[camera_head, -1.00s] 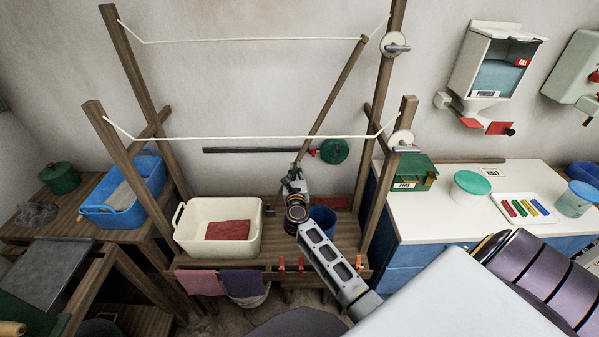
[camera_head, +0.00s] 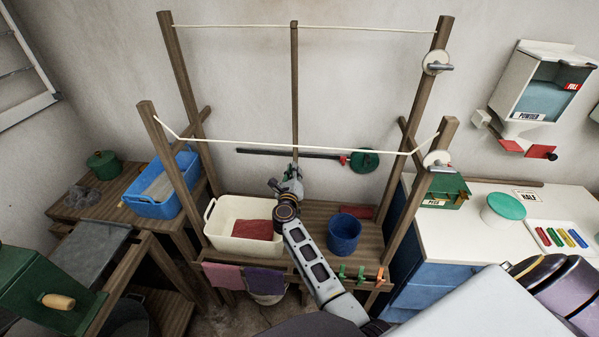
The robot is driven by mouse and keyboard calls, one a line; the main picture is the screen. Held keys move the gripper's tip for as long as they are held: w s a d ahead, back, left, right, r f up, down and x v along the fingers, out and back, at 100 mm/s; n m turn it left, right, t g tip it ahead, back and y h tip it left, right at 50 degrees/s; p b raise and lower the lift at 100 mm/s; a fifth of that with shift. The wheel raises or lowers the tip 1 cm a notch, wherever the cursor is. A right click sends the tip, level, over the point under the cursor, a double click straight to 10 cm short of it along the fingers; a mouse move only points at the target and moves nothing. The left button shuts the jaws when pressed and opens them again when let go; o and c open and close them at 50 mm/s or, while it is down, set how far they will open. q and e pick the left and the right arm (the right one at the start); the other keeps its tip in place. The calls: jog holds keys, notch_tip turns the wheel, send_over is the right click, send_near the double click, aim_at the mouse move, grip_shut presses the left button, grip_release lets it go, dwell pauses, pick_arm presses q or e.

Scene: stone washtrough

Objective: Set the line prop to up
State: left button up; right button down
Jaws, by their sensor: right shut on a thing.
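The line prop (camera_head: 295,90) is a long brown wooden pole in the middle of the drying frame. It stands about upright, with its top at the back line (camera_head: 240,27), which runs nearly straight. The front line (camera_head: 290,146) sags a little. My right gripper (camera_head: 293,174) is shut on the lower part of the prop, above the frame's wooden shelf. The prop's foot is hidden behind the gripper and arm. My left gripper is out of view.
A cream tub (camera_head: 230,244) with a red cloth and a blue bucket (camera_head: 343,234) stand either side of my right arm. Several pegs (camera_head: 361,274) hang on the shelf's front edge. The frame's posts (camera_head: 180,170) rise around the prop. A white counter (camera_head: 470,222) is at right.

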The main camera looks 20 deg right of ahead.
jog(key=shift+w+a+r, duration=0.1)
jog(key=shift+a+r, duration=0.05)
jog(key=shift+a, duration=0.15)
jog(key=c, duration=1.8)
grip_release()
jog(key=shift+o, duration=0.8)
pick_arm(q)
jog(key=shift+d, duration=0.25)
pick_arm(e)
jog(key=shift+d, duration=0.1)
